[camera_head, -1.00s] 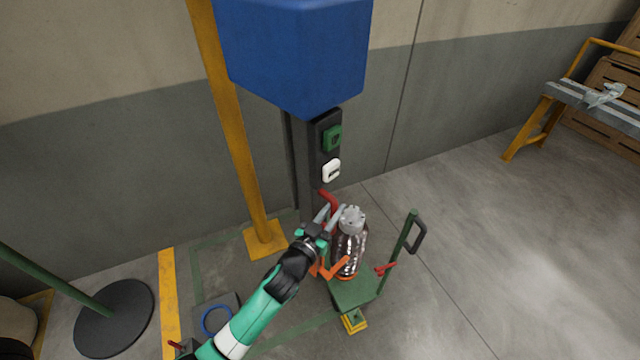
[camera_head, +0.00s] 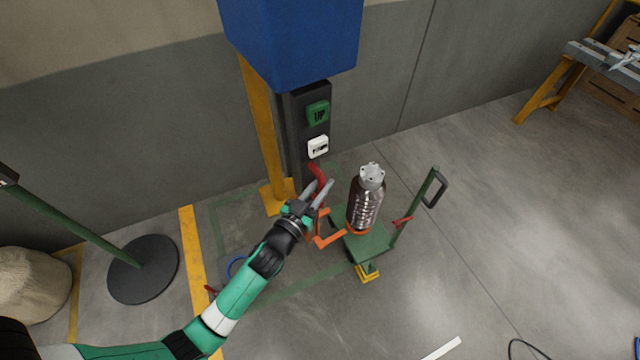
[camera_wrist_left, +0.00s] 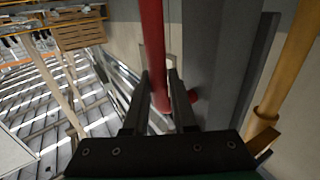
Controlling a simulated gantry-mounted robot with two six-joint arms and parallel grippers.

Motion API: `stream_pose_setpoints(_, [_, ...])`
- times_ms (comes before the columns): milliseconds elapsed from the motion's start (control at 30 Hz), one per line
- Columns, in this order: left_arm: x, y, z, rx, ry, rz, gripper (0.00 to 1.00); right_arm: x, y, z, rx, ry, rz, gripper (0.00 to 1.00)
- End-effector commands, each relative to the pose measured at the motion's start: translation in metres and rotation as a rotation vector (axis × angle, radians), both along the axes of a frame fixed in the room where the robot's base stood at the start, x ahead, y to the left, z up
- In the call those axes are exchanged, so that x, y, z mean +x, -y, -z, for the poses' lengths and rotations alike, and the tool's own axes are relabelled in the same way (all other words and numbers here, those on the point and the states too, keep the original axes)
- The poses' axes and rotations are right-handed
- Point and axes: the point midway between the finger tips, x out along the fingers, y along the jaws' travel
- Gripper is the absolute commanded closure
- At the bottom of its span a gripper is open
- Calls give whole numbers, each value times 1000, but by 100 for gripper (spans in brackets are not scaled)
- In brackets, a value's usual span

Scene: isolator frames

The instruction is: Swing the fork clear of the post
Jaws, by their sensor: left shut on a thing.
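The orange fork (camera_head: 325,239) sticks out low beside the dark post (camera_head: 297,125) in the head view. Its tip lies at the left edge of the silvery brown bottle (camera_head: 366,203), which stands upright on a green trolley (camera_head: 372,243). I cannot tell whether fork and bottle touch. A red handle (camera_head: 318,176) rises next to the post. My left gripper (camera_head: 320,192) is shut on this handle. The red bar (camera_wrist_left: 154,45) runs between the left gripper's fingers (camera_wrist_left: 161,78) in the left wrist view. My right gripper is not in view.
A blue box (camera_head: 292,35) tops the post, above green and white buttons. A yellow upright (camera_head: 262,135) stands close left. A green pole on a black round base (camera_head: 143,270) is farther left. The floor to the right is mostly clear.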

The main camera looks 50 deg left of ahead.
Motion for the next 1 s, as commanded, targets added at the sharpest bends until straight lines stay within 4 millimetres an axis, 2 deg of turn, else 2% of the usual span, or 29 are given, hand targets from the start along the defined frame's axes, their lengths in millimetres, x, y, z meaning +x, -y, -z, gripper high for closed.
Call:
stream_pose_setpoints(33, [0, 0, 1, -1, -2, 0, 100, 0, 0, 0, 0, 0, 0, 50])
stream_pose_setpoints(67, [0, 0, 1, -1, -2, -1, 70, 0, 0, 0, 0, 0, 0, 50])
stream_pose_setpoints(200, [0, 0, 1, -1, -2, -1, 45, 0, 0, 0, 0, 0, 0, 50])
stream_pose_setpoints(567, [-5, 2, 2, -1, -3, -1, 45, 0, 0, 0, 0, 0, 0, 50])
stream_pose_setpoints(667, [-19, 6, 2, -2, -3, 0, 45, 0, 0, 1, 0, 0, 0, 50])
stream_pose_setpoints(1000, [-91, 32, 5, 0, -4, 1, 45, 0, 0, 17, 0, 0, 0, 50])
